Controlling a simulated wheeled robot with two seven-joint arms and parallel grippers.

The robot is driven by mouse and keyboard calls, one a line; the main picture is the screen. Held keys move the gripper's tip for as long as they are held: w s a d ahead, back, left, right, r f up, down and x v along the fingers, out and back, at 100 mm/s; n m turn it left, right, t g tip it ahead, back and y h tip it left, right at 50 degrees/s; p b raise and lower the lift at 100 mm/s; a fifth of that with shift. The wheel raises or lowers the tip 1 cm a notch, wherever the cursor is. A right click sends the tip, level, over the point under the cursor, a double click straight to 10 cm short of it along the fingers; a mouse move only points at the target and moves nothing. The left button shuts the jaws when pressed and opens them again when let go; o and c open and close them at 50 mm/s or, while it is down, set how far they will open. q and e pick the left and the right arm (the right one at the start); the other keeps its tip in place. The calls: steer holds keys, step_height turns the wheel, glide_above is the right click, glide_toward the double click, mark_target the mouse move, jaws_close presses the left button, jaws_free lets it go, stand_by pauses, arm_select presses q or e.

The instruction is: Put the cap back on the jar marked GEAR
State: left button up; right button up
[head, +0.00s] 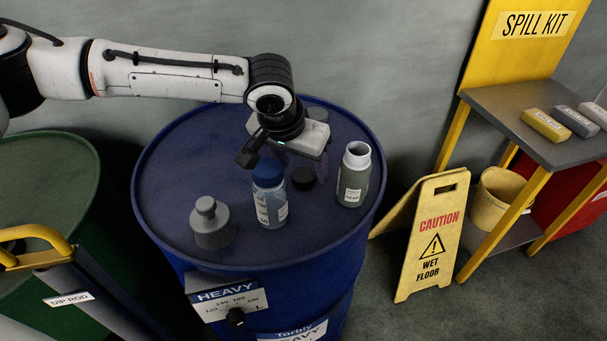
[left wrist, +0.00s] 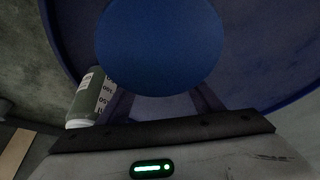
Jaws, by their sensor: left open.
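The jar that appears to read GEAR (head: 354,181) stands upright and uncapped at the right of the blue drum top; its pale mouth shows. It is greenish and also shows at left in the left wrist view (left wrist: 88,92). A dark round cap (head: 303,178) lies on the drum between it and a clear jar with a blue cap (head: 268,172). My left gripper (head: 252,150) is open, just above and behind the blue-capped jar. In the left wrist view the blue cap (left wrist: 158,45) fills the space ahead and hides the fingertips; contact cannot be told. My right gripper is out of view.
A grey knobbed jar or weight (head: 211,224) stands at the left of the blue drum (head: 165,190). A green drum (head: 50,170) is further left. A yellow wet-floor sign (head: 432,237) and a spill-kit bench (head: 510,115) stand to the right. The drum's front top is clear.

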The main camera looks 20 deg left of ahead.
mark_target(303, 175)
arm_select(q)
steer(key=shift+x, duration=0.8)
steer(key=shift+c, duration=0.3)
steer(key=c, duration=1.1)
steer(key=shift+r, duration=0.1)
step_height(303, 175, up, 10)
steer(key=shift+f, duration=0.1)
